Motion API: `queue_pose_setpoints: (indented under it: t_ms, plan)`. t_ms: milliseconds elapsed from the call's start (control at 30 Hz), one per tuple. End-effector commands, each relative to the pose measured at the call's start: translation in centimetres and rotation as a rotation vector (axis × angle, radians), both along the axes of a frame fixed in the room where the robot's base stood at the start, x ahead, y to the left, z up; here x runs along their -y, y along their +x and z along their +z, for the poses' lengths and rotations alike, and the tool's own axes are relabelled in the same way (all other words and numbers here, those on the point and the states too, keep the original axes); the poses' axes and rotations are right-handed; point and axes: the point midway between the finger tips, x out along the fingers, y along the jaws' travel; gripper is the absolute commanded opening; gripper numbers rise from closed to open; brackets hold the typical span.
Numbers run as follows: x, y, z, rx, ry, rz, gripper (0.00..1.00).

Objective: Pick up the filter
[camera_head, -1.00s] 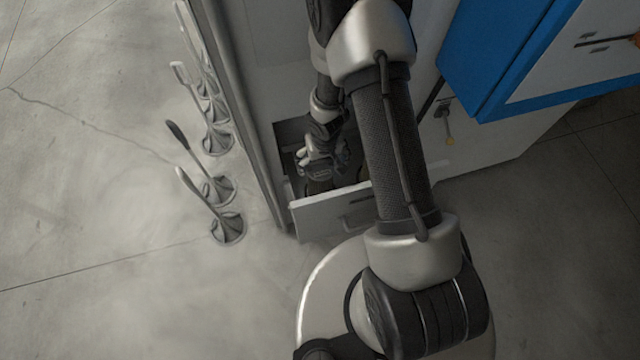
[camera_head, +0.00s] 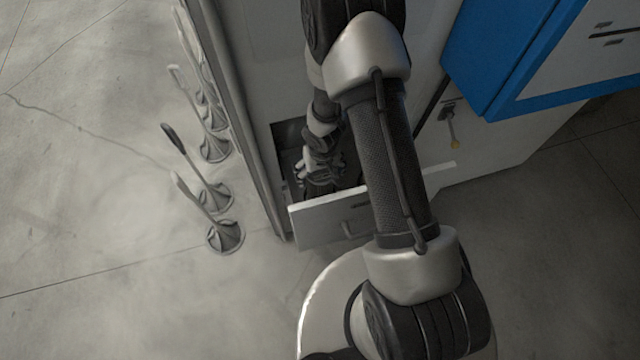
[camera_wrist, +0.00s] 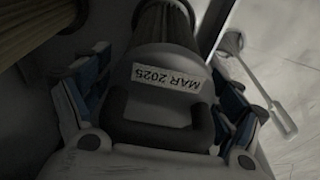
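The filter (camera_wrist: 165,70) is a pleated cylinder with a dark end cap, a handle and a white label reading "MAR 2025". It is in the middle of the wrist view. My gripper (camera_wrist: 163,100) has its blue-padded fingers spread on either side of the cap and handle. A gap shows at the left finger; the right finger is close to the handle, and contact there cannot be told. In the head view my gripper (camera_head: 318,172) is down inside the open drawer (camera_head: 330,218), and the filter cannot be made out there.
Another pleated, tan item (camera_wrist: 45,25) lies at the upper left of the wrist view. The drawer front stands out from the grey cabinet (camera_head: 265,80). Several handled tools (camera_head: 225,236) stand on the floor at left. A blue cabinet (camera_head: 490,60) is at upper right.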

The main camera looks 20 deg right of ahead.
Motion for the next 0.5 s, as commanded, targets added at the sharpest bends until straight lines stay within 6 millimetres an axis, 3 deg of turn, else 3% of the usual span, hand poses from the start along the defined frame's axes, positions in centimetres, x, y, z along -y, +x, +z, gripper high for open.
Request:
queue_pose_setpoints:
  t_ms: [500]
  plan:
    - [0.0,-0.02,-0.02,0.0,0.0,0.0,0.48]
